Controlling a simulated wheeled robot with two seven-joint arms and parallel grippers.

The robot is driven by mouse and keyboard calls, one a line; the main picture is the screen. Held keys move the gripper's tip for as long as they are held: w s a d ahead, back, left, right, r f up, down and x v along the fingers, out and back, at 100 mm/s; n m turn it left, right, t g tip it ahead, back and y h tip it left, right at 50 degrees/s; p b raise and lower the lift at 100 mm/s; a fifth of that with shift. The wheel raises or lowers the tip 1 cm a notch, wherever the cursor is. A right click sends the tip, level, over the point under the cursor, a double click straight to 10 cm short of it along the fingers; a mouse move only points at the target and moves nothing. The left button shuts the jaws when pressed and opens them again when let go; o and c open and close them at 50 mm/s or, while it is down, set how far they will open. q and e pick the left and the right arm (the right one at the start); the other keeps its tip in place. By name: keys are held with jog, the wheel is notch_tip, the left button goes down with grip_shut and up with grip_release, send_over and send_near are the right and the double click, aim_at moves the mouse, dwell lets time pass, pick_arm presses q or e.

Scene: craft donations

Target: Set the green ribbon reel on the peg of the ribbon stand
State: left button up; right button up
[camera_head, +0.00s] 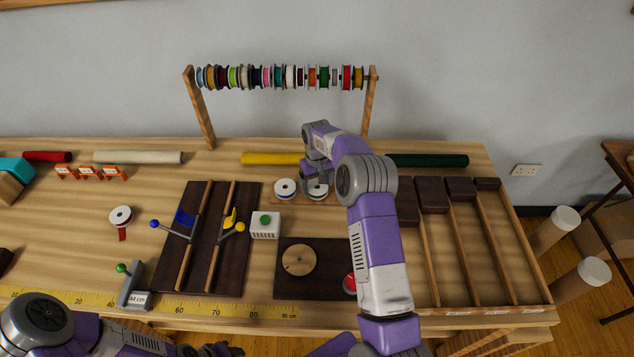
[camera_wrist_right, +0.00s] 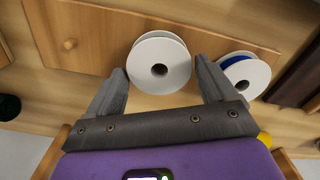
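The green ribbon reel (camera_head: 318,190), white-flanged with green at its rim, lies at the back middle of the table. In the right wrist view its white face (camera_wrist_right: 148,53) is between my fingers, its green hidden. My right gripper (camera_head: 316,180) is open around it, the fingers very close to its sides.
A blue ribbon reel (camera_head: 286,188) lies beside the green one. A yellow roll (camera_head: 270,158) and a dark green roll (camera_head: 428,160) lie behind. A rack of reels (camera_head: 190,100) stands at the back. A wooden disc (camera_head: 299,262) lies on a dark board in front.

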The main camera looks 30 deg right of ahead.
jog(key=shift+o, duration=1.1)
notch_tip(320, 180, up, 8)
jog(key=p, duration=0.1)
jog(key=shift+f, duration=0.2)
